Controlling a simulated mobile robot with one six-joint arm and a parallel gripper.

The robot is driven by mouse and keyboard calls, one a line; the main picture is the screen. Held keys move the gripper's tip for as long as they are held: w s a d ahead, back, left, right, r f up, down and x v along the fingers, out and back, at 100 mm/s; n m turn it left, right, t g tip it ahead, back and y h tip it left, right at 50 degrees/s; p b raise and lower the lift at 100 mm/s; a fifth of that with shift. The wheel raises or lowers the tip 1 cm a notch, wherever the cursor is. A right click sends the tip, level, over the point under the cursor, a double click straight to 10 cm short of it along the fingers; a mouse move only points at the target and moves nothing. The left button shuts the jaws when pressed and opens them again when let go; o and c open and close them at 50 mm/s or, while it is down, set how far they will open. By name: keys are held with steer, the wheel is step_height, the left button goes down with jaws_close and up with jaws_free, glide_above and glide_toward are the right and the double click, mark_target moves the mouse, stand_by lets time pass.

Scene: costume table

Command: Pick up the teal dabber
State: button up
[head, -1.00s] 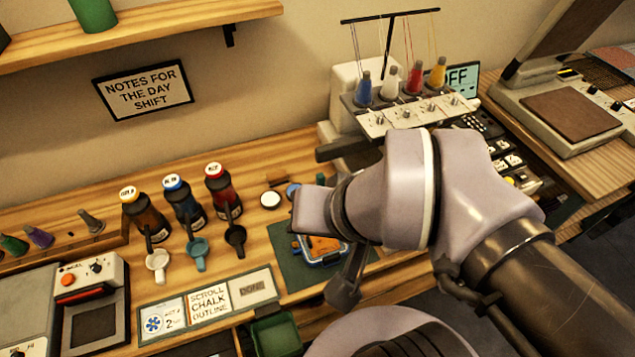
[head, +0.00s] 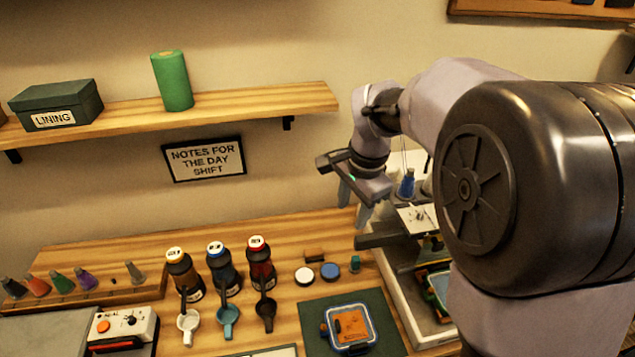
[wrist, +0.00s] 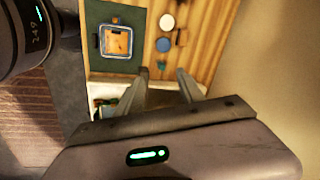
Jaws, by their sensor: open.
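A small teal dabber (head: 355,264) stands on the wooden counter, just right of a blue round pad (head: 330,271). In the wrist view the dabber (wrist: 162,65) is small and blurred, close to the fingertips in the picture. My gripper (head: 354,204) is open and empty, fingers pointing down. It hangs well above the counter, in front of the wall, and shows above the dabber in the head view. In the wrist view both fingers of my gripper (wrist: 162,73) are spread apart with nothing between them.
A white round pad (head: 304,276) and a brown block (head: 315,254) lie beside the blue pad. A green mat (head: 314,320) with a blue-rimmed box (head: 350,327) is in front. Several bottles stand left. A sewing machine (head: 415,217) with thread cones is right.

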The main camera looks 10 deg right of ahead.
mark_target(356, 258)
steer(key=w+d+f+m+g, duration=0.2)
steer(key=w+d+f+m, duration=0.25)
steer(key=w+f, duration=0.4)
steer(key=f+b, duration=0.1)
steer(key=f, duration=0.3)
steer(key=s+f+b, duration=0.1)
steer(key=f, duration=0.4)
steer(key=f+b, duration=0.2)
steer(key=f, duration=0.3)
steer(key=shift+s+d+f, duration=0.15)
steer(key=shift+s+d, duration=0.2)
steer(key=shift+s, duration=0.05)
step_height(356, 258, down, 6)
steer(key=b, duration=0.2)
steer(key=shift+b, duration=0.3)
steer(key=shift+c, duration=0.8)
jaws_close()
